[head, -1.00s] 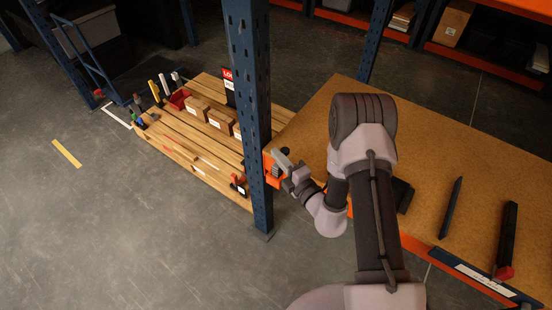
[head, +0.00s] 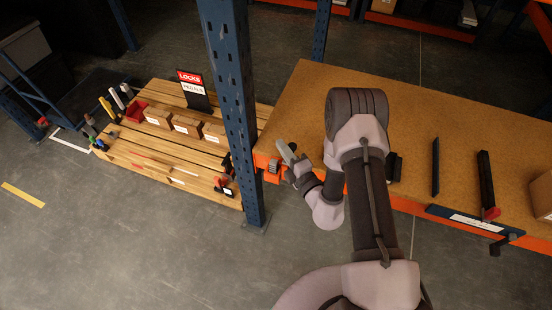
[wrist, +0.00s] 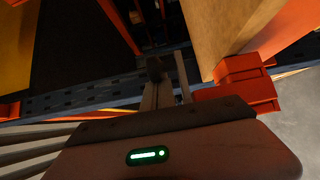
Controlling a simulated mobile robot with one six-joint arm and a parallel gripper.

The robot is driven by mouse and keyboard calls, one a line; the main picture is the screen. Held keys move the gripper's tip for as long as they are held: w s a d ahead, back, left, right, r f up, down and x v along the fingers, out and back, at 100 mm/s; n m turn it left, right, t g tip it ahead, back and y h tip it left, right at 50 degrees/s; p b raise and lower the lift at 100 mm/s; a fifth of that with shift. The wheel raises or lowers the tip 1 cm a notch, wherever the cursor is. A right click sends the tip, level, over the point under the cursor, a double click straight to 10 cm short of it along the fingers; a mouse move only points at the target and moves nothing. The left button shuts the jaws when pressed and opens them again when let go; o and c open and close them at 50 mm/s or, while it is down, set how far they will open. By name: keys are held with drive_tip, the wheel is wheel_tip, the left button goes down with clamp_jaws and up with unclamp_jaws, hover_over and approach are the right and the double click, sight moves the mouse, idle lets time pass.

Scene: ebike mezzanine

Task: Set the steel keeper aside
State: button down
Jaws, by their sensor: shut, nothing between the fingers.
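My gripper (head: 283,148) is shut and empty. It is beside the orange beam end (head: 262,160), where the shelf meets the blue upright, and its fingers point up and left. In the wrist view its fingers (wrist: 165,88) lie close together, with a small dark knob (wrist: 155,68) by their tips; I cannot tell whether they touch it. An orange bracket (wrist: 245,85) shows right of the fingers. A small dark ribbed part (head: 274,166) sits at the beam end, just left of the gripper. I cannot tell which piece is the steel keeper.
The blue upright (head: 232,100) stands close left of the gripper. The wooden shelf (head: 400,105) carries two black bars (head: 436,165) and a carton (head: 541,195) at right; its back is clear. A pallet (head: 160,165) holds small boxes, tools and a LOCKS/PEDALS sign (head: 194,90).

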drive_tip(key=shift+w+d+r, duration=0.1)
drive_tip(key=shift+d, duration=0.4)
idle(0.5)
